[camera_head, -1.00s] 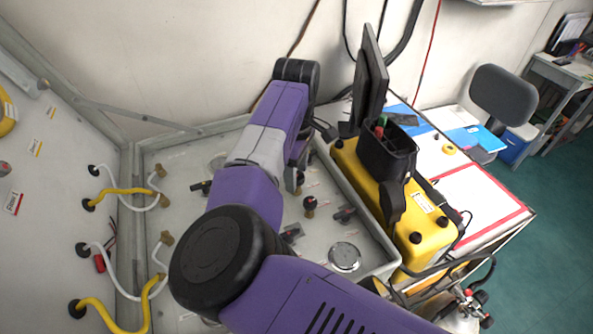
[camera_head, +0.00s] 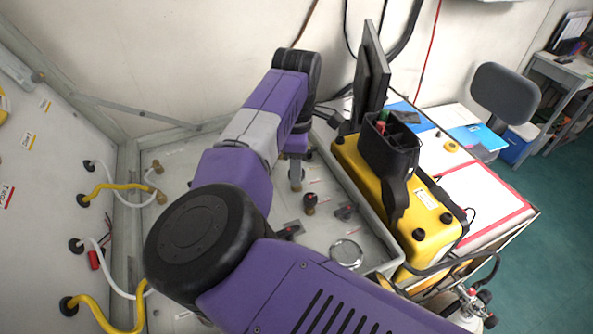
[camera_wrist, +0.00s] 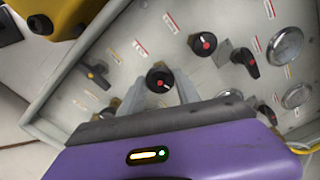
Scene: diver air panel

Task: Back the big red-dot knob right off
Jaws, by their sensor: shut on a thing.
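The black round knob with a red dot and a white mark (camera_wrist: 160,78) stands on the grey panel (camera_wrist: 120,62) in the wrist view. My gripper (camera_wrist: 163,84) is shut on this knob, with one grey finger on each side of it. In the head view my gripper (camera_head: 297,182) reaches down to the panel, and my arm hides much of the panel. A second black red-dot knob (camera_wrist: 202,43) is up and to the right in the wrist view, clear of the fingers.
A black lever handle with a red centre (camera_wrist: 245,60) and round gauges (camera_wrist: 286,45) lie to the right. The yellow case (camera_head: 400,208) stands beside the panel's raised edge in the head view.

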